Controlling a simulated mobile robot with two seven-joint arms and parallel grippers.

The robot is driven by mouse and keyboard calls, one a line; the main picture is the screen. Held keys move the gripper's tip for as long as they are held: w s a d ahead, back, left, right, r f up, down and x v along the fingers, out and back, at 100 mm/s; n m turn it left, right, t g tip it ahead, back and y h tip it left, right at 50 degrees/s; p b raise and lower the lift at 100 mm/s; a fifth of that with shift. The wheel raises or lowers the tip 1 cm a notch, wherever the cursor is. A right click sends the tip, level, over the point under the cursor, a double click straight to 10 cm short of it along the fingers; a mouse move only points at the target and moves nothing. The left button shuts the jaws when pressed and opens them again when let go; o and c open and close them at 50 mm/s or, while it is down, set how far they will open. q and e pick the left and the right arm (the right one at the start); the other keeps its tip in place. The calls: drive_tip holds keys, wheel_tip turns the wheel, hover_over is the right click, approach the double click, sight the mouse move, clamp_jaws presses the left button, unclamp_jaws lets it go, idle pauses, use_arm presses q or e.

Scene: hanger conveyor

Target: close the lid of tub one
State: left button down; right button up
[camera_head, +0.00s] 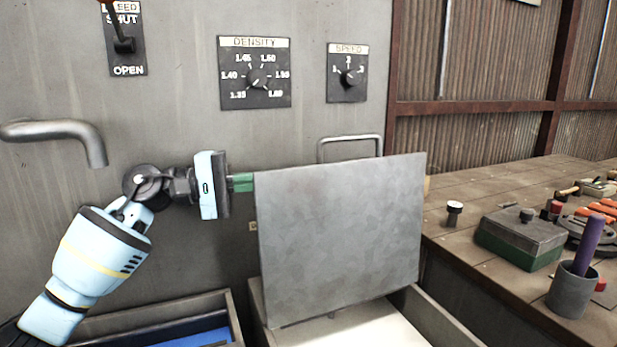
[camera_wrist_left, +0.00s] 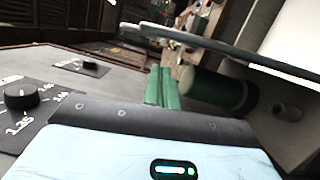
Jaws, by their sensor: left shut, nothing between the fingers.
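A flat grey lid (camera_head: 340,240) stands raised and tilted over a tub (camera_head: 425,315) with a pale inside, in the head view. No number on this tub can be read. My left gripper (camera_head: 243,182) is at the lid's upper left edge, its green fingers together and empty. The fingertips overlap the edge in the head view; I cannot tell whether they touch it. The wrist view shows the closed fingers (camera_wrist_left: 160,88) beside the thin edge of the lid (camera_wrist_left: 225,48). My right gripper is out of view.
A second tub (camera_head: 233,318) with blue inside stands at lower left. A grey bar (camera_head: 350,138) shows above the lid. A spout (camera_head: 60,130) and control panels (camera_head: 254,72) are on the wall. A wooden bench (camera_head: 470,225) at right holds a green-based box (camera_head: 520,238) and a cup (camera_head: 573,293).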

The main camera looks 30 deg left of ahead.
sight(317, 177)
use_arm(q)
drive_tip(key=shift+w+d+r, duration=0.1)
drive_tip(key=shift+w+d, duration=0.15)
drive_tip(key=shift+d, duration=0.15)
drive_tip(key=p+x, duration=0.2)
drive_tip(key=x, duration=0.5)
drive_tip(key=shift+w+d+r, duration=0.15)
drive_tip(key=shift+w+d, duration=0.1)
drive_tip(key=shift+w+d+p, duration=0.4)
drive_tip(key=shift+w+d, duration=0.05)
drive_tip(key=shift+d, duration=0.15)
